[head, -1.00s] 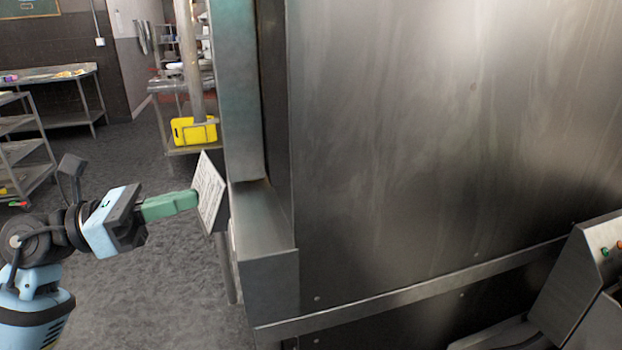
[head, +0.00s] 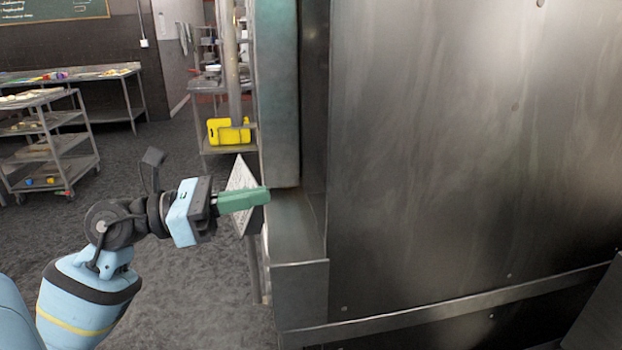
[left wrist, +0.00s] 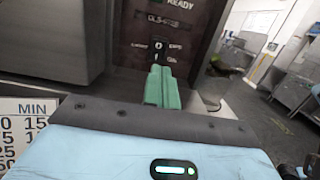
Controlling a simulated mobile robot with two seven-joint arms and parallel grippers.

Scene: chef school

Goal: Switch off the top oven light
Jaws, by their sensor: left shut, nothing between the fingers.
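The stainless steel oven (head: 450,150) fills the right of the head view, seen from its side. My left gripper (head: 266,195) has green fingers, shut and empty, beside the oven's front edge. In the left wrist view the shut fingers (left wrist: 160,72) point at a dark control panel (left wrist: 178,22) on the oven front. The panel carries small white lettering, including "READY", and small switches (left wrist: 158,47) just beyond the fingertips. I cannot tell which is the top oven light switch, or whether the fingers touch the panel. My right gripper is not in view.
A white printed plate (head: 240,180) juts out by the oven front, behind the fingers; its "MIN" table (left wrist: 22,118) shows in the left wrist view. A wheeled cart (head: 50,150) stands at the left. The floor (head: 190,285) between is clear.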

